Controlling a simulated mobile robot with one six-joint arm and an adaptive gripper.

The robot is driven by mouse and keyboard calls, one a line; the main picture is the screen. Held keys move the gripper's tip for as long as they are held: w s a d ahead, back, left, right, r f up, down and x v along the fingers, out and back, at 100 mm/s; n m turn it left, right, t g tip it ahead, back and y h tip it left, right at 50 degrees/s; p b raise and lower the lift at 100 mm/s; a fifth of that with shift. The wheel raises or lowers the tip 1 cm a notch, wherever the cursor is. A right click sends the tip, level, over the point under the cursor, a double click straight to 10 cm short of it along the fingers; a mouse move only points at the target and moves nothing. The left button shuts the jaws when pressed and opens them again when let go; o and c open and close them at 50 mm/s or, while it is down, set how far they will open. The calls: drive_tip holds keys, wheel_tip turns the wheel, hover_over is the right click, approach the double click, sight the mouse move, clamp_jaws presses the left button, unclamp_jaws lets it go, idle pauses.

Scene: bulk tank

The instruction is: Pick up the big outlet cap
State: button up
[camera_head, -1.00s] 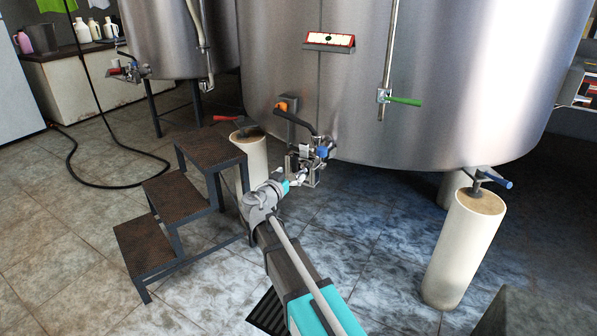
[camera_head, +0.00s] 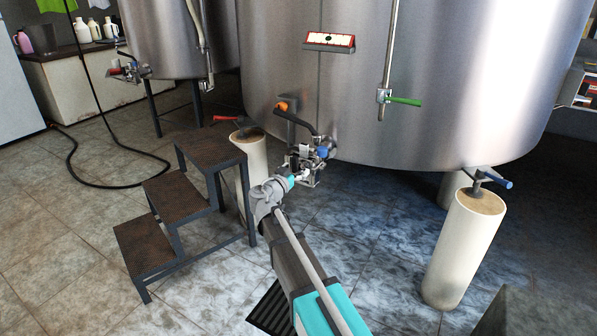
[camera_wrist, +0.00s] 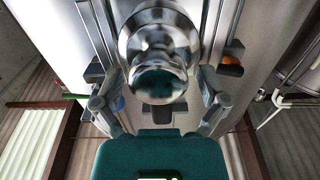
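The big outlet cap (camera_wrist: 158,50) is a shiny, round chrome piece with a stepped front, in the upper middle of the wrist view. My gripper (camera_wrist: 160,78) faces it, with one finger on each side of the cap. The fingers are spread apart. I cannot see clear contact between the fingers and the cap. In the head view my gripper (camera_head: 300,176) is close to the outlet valve assembly low on the big tank's front. There my gripper and the valve parts hide most of the cap.
The large steel tank (camera_head: 400,90) rises behind the outlet. A three-step metal stair (camera_head: 175,197) stands left of my arm. A white cylindrical leg (camera_head: 462,250) stands at the right. An orange-knobbed handle (camera_head: 290,108) sits above the outlet. Tiled floor is open between them.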

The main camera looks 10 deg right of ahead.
drive_tip(key=c, duration=0.7)
drive_tip(key=shift+r, duration=0.1)
wheel_tip(320, 180, up, 18)
drive_tip(key=p, duration=1.8)
wheel_tip(320, 180, up, 24)
drive_tip(key=p, duration=2.4)
